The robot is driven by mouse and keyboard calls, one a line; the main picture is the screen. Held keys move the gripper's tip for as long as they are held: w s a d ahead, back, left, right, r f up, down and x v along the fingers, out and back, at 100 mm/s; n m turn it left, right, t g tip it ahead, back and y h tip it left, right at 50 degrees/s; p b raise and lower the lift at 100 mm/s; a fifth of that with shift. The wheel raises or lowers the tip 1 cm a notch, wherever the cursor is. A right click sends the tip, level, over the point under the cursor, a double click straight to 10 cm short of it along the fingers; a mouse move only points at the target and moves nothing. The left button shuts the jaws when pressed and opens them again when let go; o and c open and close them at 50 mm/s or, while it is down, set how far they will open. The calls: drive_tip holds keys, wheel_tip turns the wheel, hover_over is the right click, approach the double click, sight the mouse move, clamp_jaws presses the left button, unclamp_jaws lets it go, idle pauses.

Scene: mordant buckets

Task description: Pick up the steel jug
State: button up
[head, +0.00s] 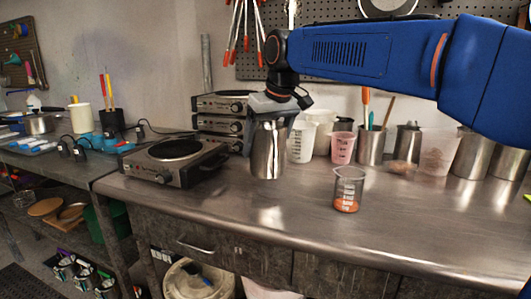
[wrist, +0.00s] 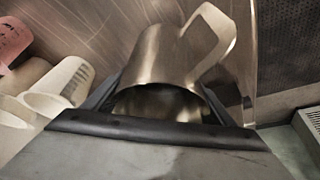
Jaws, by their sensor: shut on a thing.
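The steel jug (head: 268,150) is a shiny metal cylinder. My gripper (head: 270,122) comes from above and is shut on it near its top. In the head view the jug hangs upright above the steel counter (head: 300,225), and I cannot tell exactly how high. In the wrist view the jug (wrist: 165,62) sits between the two dark fingers of my gripper (wrist: 155,105), with its handle (wrist: 222,40) pointing to the upper right. Part of its rim is hidden behind the gripper.
A hot plate (head: 175,160) stands left of the jug, with stacked units (head: 222,125) behind. White and pink measuring cups (head: 302,142) and several steel containers (head: 472,155) line the back. The counter's front middle is clear.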

drive_tip(key=shift+r, duration=2.35)
